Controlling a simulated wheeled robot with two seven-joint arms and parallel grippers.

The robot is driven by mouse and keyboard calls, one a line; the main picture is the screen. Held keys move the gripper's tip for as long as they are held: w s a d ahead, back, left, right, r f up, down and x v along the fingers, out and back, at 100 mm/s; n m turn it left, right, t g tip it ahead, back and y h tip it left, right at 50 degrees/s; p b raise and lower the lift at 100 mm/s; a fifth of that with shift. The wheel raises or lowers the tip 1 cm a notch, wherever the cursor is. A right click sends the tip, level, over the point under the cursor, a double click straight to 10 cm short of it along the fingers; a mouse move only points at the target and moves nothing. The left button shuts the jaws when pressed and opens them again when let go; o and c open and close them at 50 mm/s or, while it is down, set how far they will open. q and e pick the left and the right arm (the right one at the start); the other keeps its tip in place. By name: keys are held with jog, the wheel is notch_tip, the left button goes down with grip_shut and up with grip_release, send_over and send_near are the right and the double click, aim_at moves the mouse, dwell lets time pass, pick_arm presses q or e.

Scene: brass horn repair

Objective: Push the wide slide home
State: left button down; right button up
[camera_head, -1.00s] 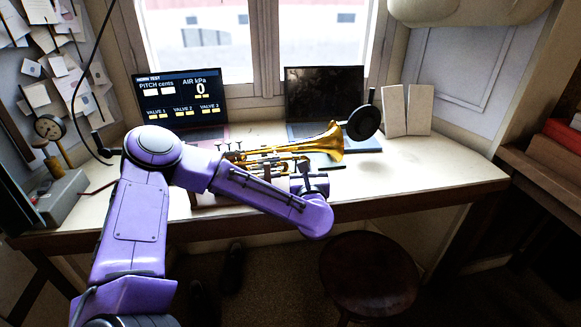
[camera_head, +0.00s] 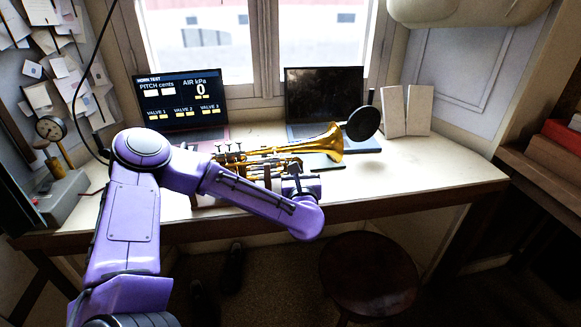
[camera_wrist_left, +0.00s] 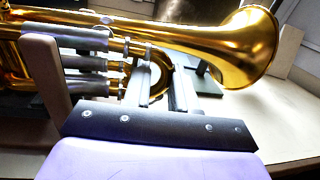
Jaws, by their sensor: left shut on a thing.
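My left gripper (camera_head: 294,166) is at the horn's near side, below the bell. The fingers partly hide the slide's bend, and I cannot tell how much tube stands out. My right gripper is out of view.
A black disc (camera_head: 363,123) stands near the bell.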

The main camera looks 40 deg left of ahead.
pick_arm(q)
jog(key=shift+s+a+f, duration=0.3)
jog(key=shift+s+f, duration=0.05)
jog(key=shift+f, duration=0.05)
dwell(0.6)
dwell(0.8)
jog(key=c, duration=1)
grip_release()
jog(key=shift+o, duration=0.9)
jog(key=shift+w, duration=0.1)
jog(key=shift+s+a+r, duration=0.1)
jog(key=shift+s+a, duration=0.05)
jog(key=shift+s, duration=0.05)
jog(key=shift+w+r, duration=0.1)
jog(key=shift+r, duration=0.05)
